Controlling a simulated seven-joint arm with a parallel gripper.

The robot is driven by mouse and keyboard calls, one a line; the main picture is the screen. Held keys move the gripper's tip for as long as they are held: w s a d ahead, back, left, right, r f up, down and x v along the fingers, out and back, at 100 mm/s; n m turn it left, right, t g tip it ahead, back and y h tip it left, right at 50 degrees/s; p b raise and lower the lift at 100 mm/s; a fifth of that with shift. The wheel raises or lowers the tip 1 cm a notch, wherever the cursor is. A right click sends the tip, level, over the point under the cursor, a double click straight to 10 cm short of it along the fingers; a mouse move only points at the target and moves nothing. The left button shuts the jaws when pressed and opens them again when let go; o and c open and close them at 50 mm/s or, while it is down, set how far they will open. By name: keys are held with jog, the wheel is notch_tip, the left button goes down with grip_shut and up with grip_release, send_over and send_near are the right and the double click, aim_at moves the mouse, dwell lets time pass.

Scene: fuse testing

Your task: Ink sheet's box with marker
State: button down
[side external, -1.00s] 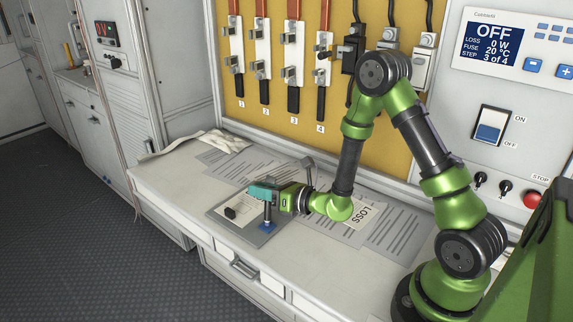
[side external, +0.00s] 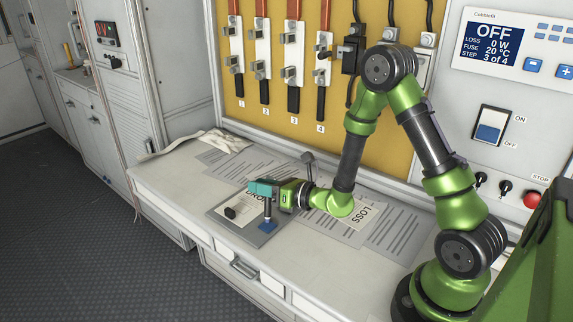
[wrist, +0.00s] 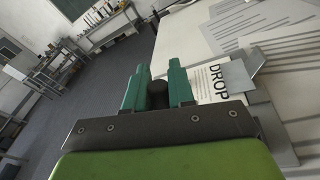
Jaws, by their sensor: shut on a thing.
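My gripper (side external: 263,188), with teal fingers, is shut on the dark grey marker (side external: 268,207), which stands upright and points down. In the wrist view, the marker's black round end (wrist: 158,93) sits between the fingers (wrist: 156,80). The printed sheet (side external: 233,220) lies on a grey board (side external: 217,219) on the bench, and part of its large heading shows. In the wrist view the sheet (wrist: 211,83) reads "DROP". A blue patch (side external: 267,226) lies under the marker near the board's front right corner. I cannot tell whether the marker's tip touches it.
A small black block (side external: 230,212) sits on the sheet. A "LOSS" sheet (side external: 364,213) and other papers lie to the right and behind. A cloth (side external: 222,142) lies at the back left. A panel of lever switches (side external: 265,62) stands behind. The bench's front edge is close to the board.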

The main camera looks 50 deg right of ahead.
notch_tip(320, 180, up, 6)
jog(key=shift+f, duration=0.15)
dwell(0.5)
jog(key=shift+f, duration=0.1)
